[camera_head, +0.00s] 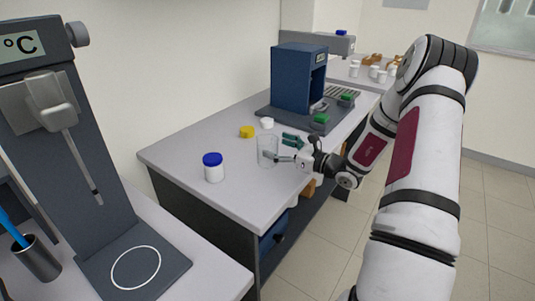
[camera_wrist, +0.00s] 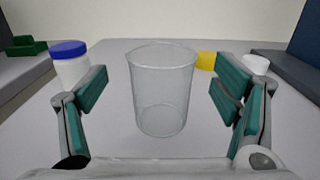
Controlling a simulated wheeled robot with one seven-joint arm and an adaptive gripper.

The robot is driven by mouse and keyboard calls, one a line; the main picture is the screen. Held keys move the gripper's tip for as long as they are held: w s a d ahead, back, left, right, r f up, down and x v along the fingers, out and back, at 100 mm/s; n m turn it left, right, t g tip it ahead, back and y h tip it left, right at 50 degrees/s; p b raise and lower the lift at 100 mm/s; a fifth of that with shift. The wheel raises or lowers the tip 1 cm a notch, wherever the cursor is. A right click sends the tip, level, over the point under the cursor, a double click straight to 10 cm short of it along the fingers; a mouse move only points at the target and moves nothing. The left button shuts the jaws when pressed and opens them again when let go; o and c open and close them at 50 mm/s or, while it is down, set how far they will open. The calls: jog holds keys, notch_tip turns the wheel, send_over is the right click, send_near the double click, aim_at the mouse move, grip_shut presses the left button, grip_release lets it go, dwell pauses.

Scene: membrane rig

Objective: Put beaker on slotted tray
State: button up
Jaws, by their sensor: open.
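The clear empty beaker (camera_head: 267,152) stands upright on the grey bench. My gripper (camera_head: 285,149) is at its right side in the head view, with its green-padded fingers spread. In the wrist view the beaker (camera_wrist: 162,95) stands centred between the open fingers of my gripper (camera_wrist: 160,88), with a gap on both sides. A dark slotted piece (camera_head: 341,92), which looks like the slotted tray, lies at the far right of the blue machine; it is small and I cannot make out its slots clearly.
A blue-lidded white jar (camera_head: 214,168) stands left of the beaker. A yellow lid (camera_head: 247,132) and a white lid (camera_head: 267,123) lie behind it. The blue machine (camera_head: 297,78) stands on a dark base with green blocks (camera_head: 320,118) near it. The bench's front left is clear.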

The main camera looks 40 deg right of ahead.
aim_at(259, 137)
jog(key=x, duration=0.4)
jog(key=shift+w+r, duration=0.2)
jog(key=shift+r, duration=0.05)
jog(key=c, duration=1.4)
jog(key=shift+r, duration=0.15)
